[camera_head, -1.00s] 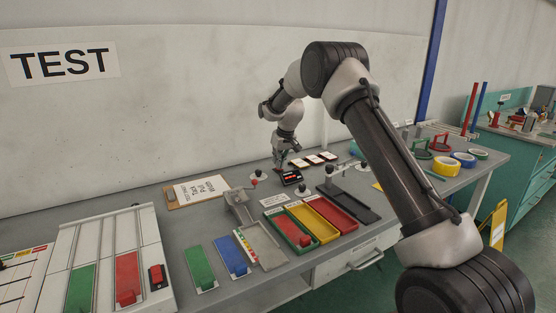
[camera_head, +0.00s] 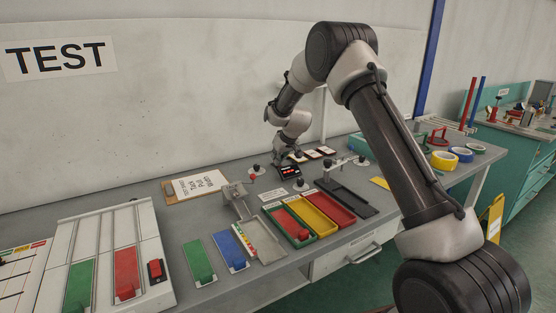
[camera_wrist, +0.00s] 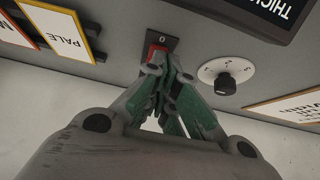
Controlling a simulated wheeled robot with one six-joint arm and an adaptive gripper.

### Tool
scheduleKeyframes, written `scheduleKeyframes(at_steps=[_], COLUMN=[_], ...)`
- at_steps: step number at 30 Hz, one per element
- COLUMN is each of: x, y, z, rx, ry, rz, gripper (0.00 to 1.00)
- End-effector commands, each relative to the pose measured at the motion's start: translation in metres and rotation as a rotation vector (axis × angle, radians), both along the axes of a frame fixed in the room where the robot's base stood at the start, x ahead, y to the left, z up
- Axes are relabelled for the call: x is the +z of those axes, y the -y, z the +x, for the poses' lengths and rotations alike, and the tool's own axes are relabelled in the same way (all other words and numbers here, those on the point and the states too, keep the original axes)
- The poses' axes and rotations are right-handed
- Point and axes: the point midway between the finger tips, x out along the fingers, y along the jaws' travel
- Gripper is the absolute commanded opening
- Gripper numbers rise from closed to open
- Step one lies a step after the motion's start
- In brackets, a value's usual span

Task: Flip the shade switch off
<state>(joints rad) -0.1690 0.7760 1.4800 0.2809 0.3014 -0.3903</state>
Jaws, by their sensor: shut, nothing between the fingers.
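The shade switch appears to be the small red rocker (camera_wrist: 157,50) on a black plate marked "0", in the wrist view. My gripper (camera_wrist: 174,70) is shut and empty, with its green-padded fingertips right at the rocker and partly covering it. I cannot tell whether they touch it or which way the rocker is tilted. A framed card reading "PALE" (camera_wrist: 62,30) lies to the left of the switch. In the head view my gripper (camera_head: 283,157) is low over the back of the bench, beside the small framed cards (camera_head: 312,154); the switch cannot be made out there.
A dial with a black knob (camera_wrist: 226,82) on a white numbered disc sits right of the switch. A black display (camera_wrist: 262,12) is at the top right. A clipboard (camera_head: 198,186) lies to the left. Coloured trays (camera_head: 318,212) stand in front.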

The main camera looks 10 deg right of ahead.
Motion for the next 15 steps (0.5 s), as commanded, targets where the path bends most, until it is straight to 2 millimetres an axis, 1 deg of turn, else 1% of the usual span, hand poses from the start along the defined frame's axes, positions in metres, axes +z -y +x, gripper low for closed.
scheduleKeyframes(at_steps=[6, 15], x=[0.0010, 0.0017], y=[-0.0028, -0.0029], z=[0.0082, 0.0084], rx=[-0.001, -0.001], ry=[0.000, -0.001], rz=[0.001, 0.000], gripper=[0.00, 0.00])
